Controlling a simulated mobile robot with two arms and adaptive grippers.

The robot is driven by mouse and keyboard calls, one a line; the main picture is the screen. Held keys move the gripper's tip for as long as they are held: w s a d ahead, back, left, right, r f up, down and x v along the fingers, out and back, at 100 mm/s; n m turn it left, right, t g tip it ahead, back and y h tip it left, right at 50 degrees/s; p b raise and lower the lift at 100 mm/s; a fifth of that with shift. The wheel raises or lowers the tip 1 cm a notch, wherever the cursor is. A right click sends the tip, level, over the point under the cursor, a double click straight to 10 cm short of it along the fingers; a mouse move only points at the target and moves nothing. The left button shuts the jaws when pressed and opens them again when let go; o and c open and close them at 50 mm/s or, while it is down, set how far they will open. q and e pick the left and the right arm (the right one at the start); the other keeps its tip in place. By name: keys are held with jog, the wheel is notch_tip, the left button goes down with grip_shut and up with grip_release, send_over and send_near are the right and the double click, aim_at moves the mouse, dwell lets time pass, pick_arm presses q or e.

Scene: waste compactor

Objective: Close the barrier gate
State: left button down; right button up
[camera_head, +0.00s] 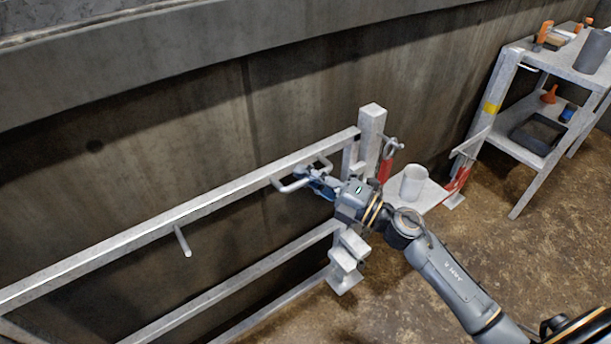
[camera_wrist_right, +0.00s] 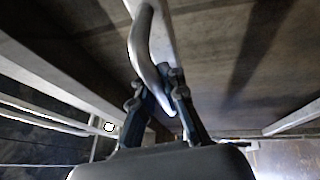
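The barrier gate (camera_head: 190,208) is a grey metal frame with long rails, running from the lower left to a square post (camera_head: 371,130). Its top rail ends right beside the post; I cannot tell whether it is latched. A bent bar handle (camera_head: 291,186) sticks out from the top rail near that end. My right gripper (camera_head: 318,179) is at this handle. In the right wrist view the handle (camera_wrist_right: 143,45) passes between the converging fingers (camera_wrist_right: 165,88), which appear shut on it. My left gripper is out of view.
A small shelf with a white cup (camera_head: 414,183) stands right of the post, beside red-and-grey parts (camera_head: 385,165). A metal rack (camera_head: 540,125) with tools and a tray stands at the upper right. A concrete wall runs behind the gate. The floor at the right is open.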

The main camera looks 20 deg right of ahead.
jog(key=o, duration=0.5)
jog(key=shift+w+d+f, duration=0.1)
jog(key=shift+f, duration=0.05)
jog(key=v, duration=1.2)
